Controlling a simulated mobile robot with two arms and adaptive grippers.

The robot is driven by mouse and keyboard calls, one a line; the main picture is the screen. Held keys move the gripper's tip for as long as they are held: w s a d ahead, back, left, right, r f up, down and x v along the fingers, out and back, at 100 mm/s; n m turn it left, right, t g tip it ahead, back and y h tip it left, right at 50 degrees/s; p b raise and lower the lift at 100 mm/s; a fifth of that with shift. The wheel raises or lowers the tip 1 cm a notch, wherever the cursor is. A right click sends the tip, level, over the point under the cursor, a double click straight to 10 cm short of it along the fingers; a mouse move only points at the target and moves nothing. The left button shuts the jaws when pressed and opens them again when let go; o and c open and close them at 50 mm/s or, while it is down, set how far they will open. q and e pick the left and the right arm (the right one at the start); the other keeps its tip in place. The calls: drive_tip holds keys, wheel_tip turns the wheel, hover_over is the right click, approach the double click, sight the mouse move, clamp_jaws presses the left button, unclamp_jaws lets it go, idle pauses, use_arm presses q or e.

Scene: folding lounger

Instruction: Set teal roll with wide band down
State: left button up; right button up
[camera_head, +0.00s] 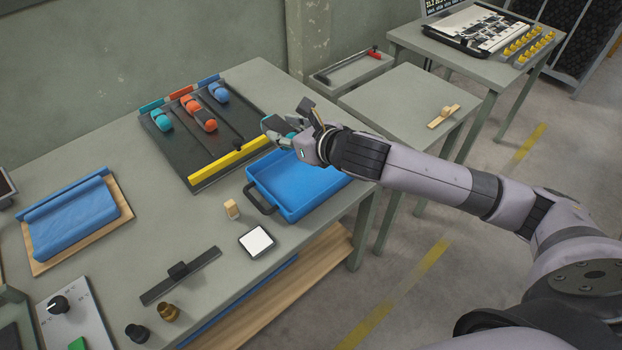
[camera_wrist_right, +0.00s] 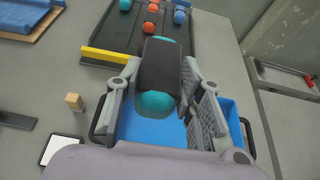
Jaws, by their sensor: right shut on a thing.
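My right gripper (camera_head: 293,128) is shut on a teal roll (camera_head: 284,142) with a wide dark band. In the right wrist view the roll (camera_wrist_right: 156,102) sits between both fingers, teal at each end, the band covering its middle. The roll is held above the far part of the blue tray (camera_head: 258,184), near the yellow bar of a black sorting board (camera_head: 183,162). The tray's visible floor is empty; my arm hides part of it. My left gripper is not in view.
On the board lie a teal roll (camera_head: 161,120), orange rolls (camera_head: 205,122) and a blue roll (camera_head: 219,92), each lane with a coloured tab at its far end. A yellow bar (camera_head: 230,162) edges the board. A wooden block (camera_head: 231,209) and white pad (camera_head: 257,242) stand near the tray.

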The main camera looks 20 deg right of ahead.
wheel_tip(320, 180, down, 18)
drive_tip(key=shift+w+f, duration=0.1)
drive_tip(key=shift+w, duration=0.05)
drive_tip(key=shift+f, duration=0.15)
drive_tip(key=o, duration=1.2)
drive_tip(key=b+v, duration=0.1)
drive_tip(key=v, duration=1.1)
drive_tip(key=shift+r, duration=0.2)
